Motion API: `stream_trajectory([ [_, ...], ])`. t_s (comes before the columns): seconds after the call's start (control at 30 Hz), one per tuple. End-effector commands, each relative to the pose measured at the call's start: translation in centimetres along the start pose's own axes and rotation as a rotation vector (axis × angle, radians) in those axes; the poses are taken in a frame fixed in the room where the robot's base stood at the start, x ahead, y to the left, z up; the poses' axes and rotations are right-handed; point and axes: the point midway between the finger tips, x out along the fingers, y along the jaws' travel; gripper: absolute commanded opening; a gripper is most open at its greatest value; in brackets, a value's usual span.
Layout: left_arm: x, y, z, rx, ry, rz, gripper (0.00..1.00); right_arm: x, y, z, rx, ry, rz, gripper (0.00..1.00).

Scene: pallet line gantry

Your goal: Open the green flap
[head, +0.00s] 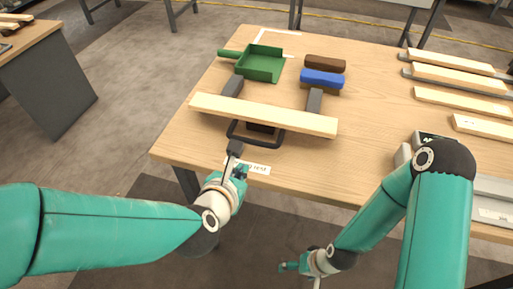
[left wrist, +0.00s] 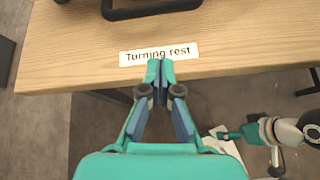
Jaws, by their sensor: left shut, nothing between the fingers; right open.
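No green flap is visible in either view. My left gripper (head: 241,172) is shut and empty at the front edge of the wooden table, over the "Turning rest" label (head: 260,169). In the left wrist view its closed fingertips (left wrist: 159,66) sit just below the label text (left wrist: 158,53). My right gripper (head: 288,267) is low, in front of the table and above the floor, open and empty. It also shows at the right of the left wrist view (left wrist: 226,135).
The table (head: 375,125) holds a plank (head: 262,114) on dark supports, with a black looped frame (head: 270,142) near my left gripper. Behind are a green dustpan (head: 261,63) and a blue-topped brush (head: 322,78). Several boards (head: 455,78) lie at right. A desk (head: 40,80) stands left.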

Motion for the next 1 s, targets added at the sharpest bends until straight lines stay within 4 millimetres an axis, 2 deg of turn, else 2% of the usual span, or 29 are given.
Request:
stream_trajectory([
  [0.1,-0.7,-0.4,0.8,-0.130,-0.036,0.002,0.00,0.7,0.2,0.0,0.000,0.000,0.000,0.87],
  [0.23,-0.2,-0.6,1.1,-0.174,-0.043,0.001,0.00,0.8,0.3,0.0,0.000,0.000,0.000,0.87],
  [0.7,7.3,-1.1,1.6,-0.165,-0.041,-0.011,0.00,0.7,0.2,0.0,0.000,0.000,0.000,0.87],
  [0.83,8.6,-1.1,1.7,-0.163,-0.042,-0.013,0.00,0.6,0.2,0.0,0.000,0.000,0.000,0.87],
  [1.0,9.1,-1.1,1.7,-0.164,-0.043,-0.013,0.00,0.5,0.2,0.0,0.000,0.000,0.000,0.87],
])
